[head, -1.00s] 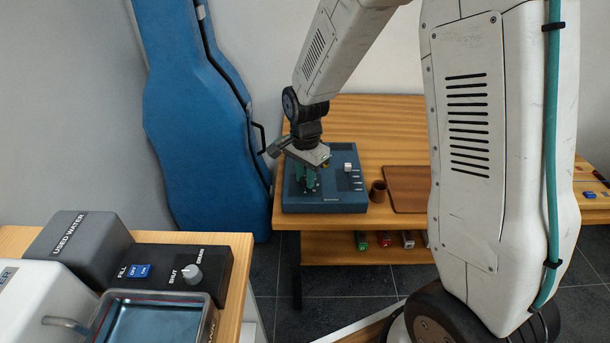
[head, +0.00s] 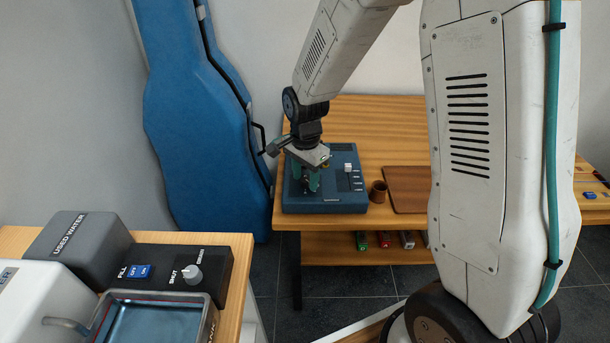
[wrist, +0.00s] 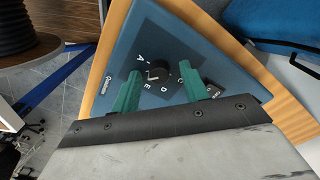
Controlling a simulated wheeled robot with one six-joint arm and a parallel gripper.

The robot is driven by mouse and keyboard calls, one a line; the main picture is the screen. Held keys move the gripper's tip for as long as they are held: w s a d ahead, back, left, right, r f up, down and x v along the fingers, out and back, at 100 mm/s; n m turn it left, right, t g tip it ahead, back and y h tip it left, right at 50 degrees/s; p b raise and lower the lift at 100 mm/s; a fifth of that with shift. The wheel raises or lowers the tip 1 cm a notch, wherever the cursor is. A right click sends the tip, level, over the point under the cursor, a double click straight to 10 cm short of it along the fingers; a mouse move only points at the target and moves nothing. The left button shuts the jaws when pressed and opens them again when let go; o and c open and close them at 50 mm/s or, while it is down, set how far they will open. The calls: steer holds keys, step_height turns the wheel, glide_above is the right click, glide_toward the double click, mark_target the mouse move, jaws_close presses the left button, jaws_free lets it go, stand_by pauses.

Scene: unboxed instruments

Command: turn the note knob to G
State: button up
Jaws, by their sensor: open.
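The note knob (wrist: 158,72) is a dark round knob on a blue instrument (head: 340,207), with white letters in a ring around it. In the wrist view I can read A, C, D and E; a G is not legible. The blue instrument also fills the middle of the wrist view (wrist: 118,65). My gripper (wrist: 160,86) is open, one teal finger on either side of the knob, with gaps visible. In the head view my gripper (head: 304,180) is over the instrument's left half, and the knob's setting cannot be read there.
The instrument stands on a wooden table (head: 385,130). A blue instrument case (head: 205,120) leans close on the left. A sink unit (head: 190,250) is at the front left.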

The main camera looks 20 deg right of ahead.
mark_target(305, 179)
step_height(305, 179, up, 8)
steer(key=shift+f, duration=0.1)
stand_by(0.4)
